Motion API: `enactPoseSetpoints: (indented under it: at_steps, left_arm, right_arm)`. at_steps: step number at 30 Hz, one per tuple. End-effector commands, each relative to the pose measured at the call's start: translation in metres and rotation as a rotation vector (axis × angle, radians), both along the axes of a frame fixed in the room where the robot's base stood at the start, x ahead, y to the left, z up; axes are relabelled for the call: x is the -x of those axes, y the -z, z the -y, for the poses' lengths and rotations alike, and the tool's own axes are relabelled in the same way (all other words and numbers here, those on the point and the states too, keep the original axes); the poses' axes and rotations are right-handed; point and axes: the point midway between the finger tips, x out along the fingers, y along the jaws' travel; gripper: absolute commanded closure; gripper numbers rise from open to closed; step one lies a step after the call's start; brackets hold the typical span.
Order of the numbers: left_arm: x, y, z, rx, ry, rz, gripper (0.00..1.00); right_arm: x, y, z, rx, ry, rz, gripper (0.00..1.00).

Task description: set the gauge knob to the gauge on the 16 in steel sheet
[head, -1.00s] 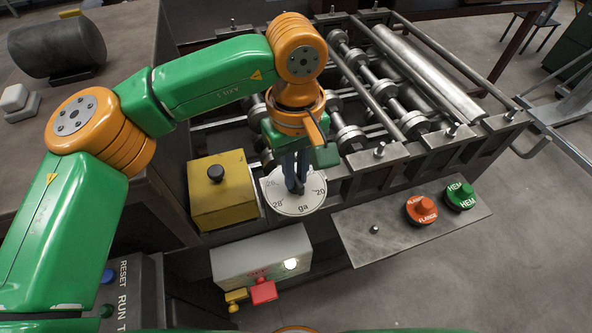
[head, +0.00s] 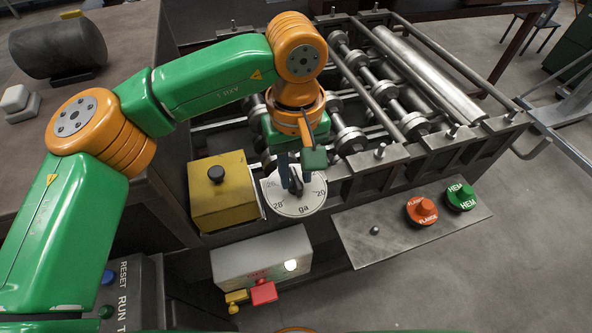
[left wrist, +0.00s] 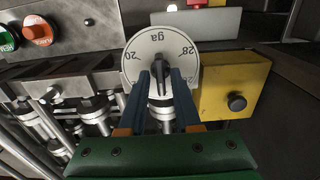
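The gauge dial (head: 297,205) is a round white plate marked 20, ga, 28 and another partly hidden number, on the front of the roller machine. Its dark gauge knob (head: 294,183) stands at the centre. My left gripper (head: 294,182) is over the dial, pointing down, with its fingers apart on either side of the knob. In the left wrist view the knob (left wrist: 160,78) shows between the two separated fingers (left wrist: 161,75), with gaps beside it. The exact mark the knob points at cannot be read. No 16 in steel sheet can be made out. My right gripper is out of view.
A yellow box (head: 222,195) with a black knob sits left of the dial. A grey box (head: 262,258) with a lit lamp is below. A plate with orange FLANGE (head: 421,211) and green HEM (head: 460,197) knobs is at right. Rollers (head: 350,140) lie behind.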

Motion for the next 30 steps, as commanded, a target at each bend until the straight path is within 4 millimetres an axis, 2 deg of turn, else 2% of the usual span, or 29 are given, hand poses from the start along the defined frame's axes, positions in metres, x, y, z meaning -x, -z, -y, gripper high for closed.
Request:
enactPoseSetpoints:
  at_steps: [10, 18, 21, 30]
  left_arm:
    - [0.001, -0.001, 0.000, -0.001, 0.000, -0.003, 0.56]
    - [0.000, -0.056, 0.000, 0.000, -0.001, 0.000, 0.56]
    - [0.000, -0.067, 0.000, -0.001, 0.000, -0.001, 0.56]
    - [0.001, -0.070, 0.000, -0.002, 0.001, -0.005, 0.56]
  right_arm:
    - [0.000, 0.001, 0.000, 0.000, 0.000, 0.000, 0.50]
    - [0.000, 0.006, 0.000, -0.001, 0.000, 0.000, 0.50]
    - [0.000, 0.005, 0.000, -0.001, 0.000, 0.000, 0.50]
    - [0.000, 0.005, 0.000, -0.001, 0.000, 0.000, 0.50]
